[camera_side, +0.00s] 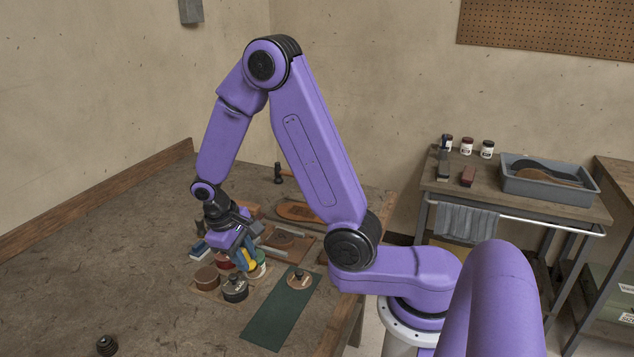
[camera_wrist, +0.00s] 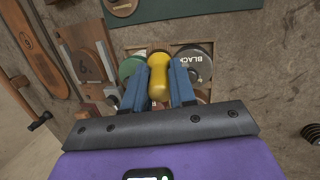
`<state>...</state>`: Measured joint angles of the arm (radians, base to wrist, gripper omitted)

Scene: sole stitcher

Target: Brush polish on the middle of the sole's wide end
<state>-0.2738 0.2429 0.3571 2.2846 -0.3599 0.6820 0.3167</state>
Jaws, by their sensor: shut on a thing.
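My gripper (camera_side: 246,258) is shut on a yellow handle (camera_side: 251,266), which looks like the brush's. In the wrist view the yellow handle (camera_wrist: 159,76) stands between the two blue fingers. Its bristle end is hidden below. It is over a group of round tins: a green-rimmed tin (camera_wrist: 131,66) to its left and a black-lidded tin (camera_wrist: 197,60) marked BLACK to its right. A brown board with metal bars, which seems to carry the sole (camera_side: 287,241), lies behind the gripper. Part of that board (camera_wrist: 96,42) shows at left in the wrist view.
A dark green mat (camera_side: 275,318) with a small round-topped object (camera_side: 299,278) lies right of the tins. A tan sole-shaped piece (camera_side: 297,212) lies farther back. A black knob-like item (camera_side: 106,346) stands at front left.

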